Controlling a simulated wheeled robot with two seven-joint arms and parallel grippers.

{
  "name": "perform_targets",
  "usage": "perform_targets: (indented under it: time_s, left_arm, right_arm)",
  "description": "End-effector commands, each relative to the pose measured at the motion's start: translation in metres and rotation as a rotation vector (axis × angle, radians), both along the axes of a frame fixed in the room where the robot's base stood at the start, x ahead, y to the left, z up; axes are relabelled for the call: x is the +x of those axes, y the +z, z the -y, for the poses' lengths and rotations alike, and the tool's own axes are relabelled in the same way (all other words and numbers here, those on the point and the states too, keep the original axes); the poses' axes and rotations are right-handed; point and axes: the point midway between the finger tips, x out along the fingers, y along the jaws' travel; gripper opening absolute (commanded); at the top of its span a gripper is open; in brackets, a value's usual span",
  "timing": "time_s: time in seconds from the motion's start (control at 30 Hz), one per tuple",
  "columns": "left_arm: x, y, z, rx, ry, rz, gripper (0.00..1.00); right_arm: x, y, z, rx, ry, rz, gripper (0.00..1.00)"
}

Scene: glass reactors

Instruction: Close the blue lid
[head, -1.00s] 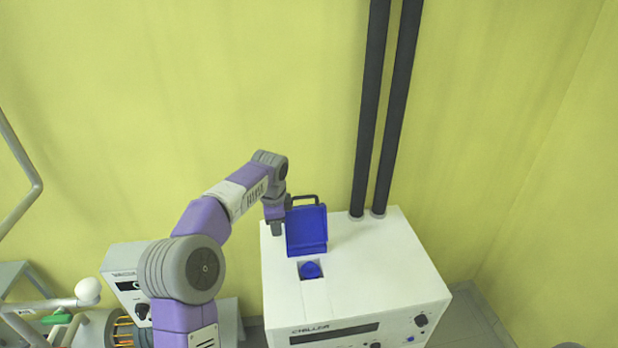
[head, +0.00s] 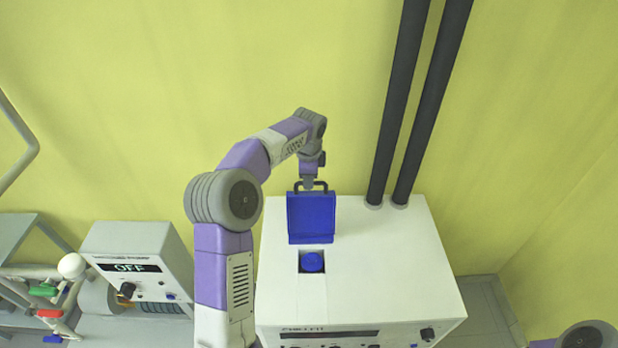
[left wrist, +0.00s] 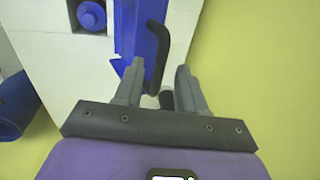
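The blue lid (head: 312,218) stands raised on top of the white chiller box (head: 385,262), behind a square opening with a round blue cap (head: 312,262) in it. A dark handle runs along the lid's top edge. My left gripper (head: 308,184) is behind the lid at its handle. In the left wrist view my left gripper (left wrist: 160,88) has its fingers apart, with the dark handle (left wrist: 176,50) of the lid (left wrist: 138,38) reaching between them. I cannot see the fingers pressing on it. My right gripper is not in view.
Two dark vertical pipes (head: 408,110) rise from the back of the chiller, right of the lid. A white device with an OFF display (head: 130,262) stands at the left. A yellow wall (head: 130,100) is close behind. The chiller's right top is clear.

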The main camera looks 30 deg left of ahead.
Motion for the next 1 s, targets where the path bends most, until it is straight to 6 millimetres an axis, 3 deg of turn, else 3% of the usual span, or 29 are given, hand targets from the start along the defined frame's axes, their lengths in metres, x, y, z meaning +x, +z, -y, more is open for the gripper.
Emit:
perform_targets:
  time_s: [0.13, 0.43, 0.7, 1.0]
  left_arm:
    - [0.0016, -0.0119, -0.0015, 0.0, 0.001, 0.0, 0.4]
    - [0.002, -0.0142, -0.0017, 0.0, 0.001, 0.0, 0.4]
    - [0.002, -0.0139, -0.0017, 0.0, 0.001, 0.0, 0.0]
    - [0.0021, -0.0135, -0.0019, 0.0, 0.001, 0.001, 0.0]
  right_arm:
    - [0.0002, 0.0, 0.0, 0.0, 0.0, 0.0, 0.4]
    - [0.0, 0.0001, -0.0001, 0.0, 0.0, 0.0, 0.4]
    - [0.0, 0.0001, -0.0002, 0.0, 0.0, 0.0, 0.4]
    - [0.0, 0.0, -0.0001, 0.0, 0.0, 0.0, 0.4]
